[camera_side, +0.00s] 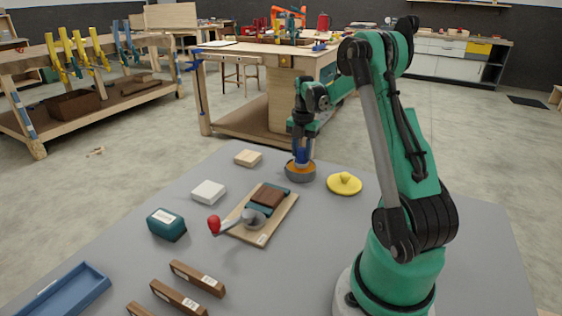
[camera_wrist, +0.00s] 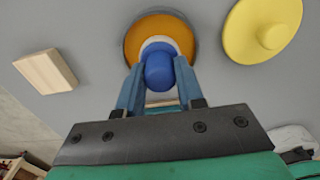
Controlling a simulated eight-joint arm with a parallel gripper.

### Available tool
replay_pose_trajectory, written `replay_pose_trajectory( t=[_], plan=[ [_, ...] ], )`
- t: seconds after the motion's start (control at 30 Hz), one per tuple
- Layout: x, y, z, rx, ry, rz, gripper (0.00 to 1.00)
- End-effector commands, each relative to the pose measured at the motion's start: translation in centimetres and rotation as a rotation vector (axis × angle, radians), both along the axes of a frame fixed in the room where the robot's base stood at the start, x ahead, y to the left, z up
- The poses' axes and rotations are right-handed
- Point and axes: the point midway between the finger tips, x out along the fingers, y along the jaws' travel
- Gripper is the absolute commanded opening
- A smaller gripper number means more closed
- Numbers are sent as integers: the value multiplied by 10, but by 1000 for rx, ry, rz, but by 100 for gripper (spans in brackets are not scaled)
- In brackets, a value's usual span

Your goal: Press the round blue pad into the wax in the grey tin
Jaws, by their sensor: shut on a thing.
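The grey tin (camera_side: 301,178) stands near the far edge of the grey table, with orange wax (camera_side: 291,167) in it. The wax also shows in the wrist view (camera_wrist: 136,42). My gripper (camera_side: 302,148) is above the tin, pointing down, and is shut on the blue knob of the round pad (camera_wrist: 159,71). The knob sits between my two blue fingers in the wrist view, with a pale ring behind it.
A yellow disc with a knob (camera_side: 344,183) lies close right of the tin. A wooden block (camera_side: 248,158) and a white block (camera_side: 208,191) lie to the left. A wooden board (camera_side: 283,213) with a red-knobbed lever lies in front. A teal box (camera_side: 166,224) stands further left.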

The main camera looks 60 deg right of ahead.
Motion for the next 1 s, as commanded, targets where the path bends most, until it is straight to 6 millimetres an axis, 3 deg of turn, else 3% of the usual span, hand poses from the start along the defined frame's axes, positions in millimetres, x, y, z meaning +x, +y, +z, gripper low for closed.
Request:
replay_pose_trajectory(
  t=[1.0],
  plan=[
    [0, 0, -10, 0, 0, 0, 0]
  ],
)
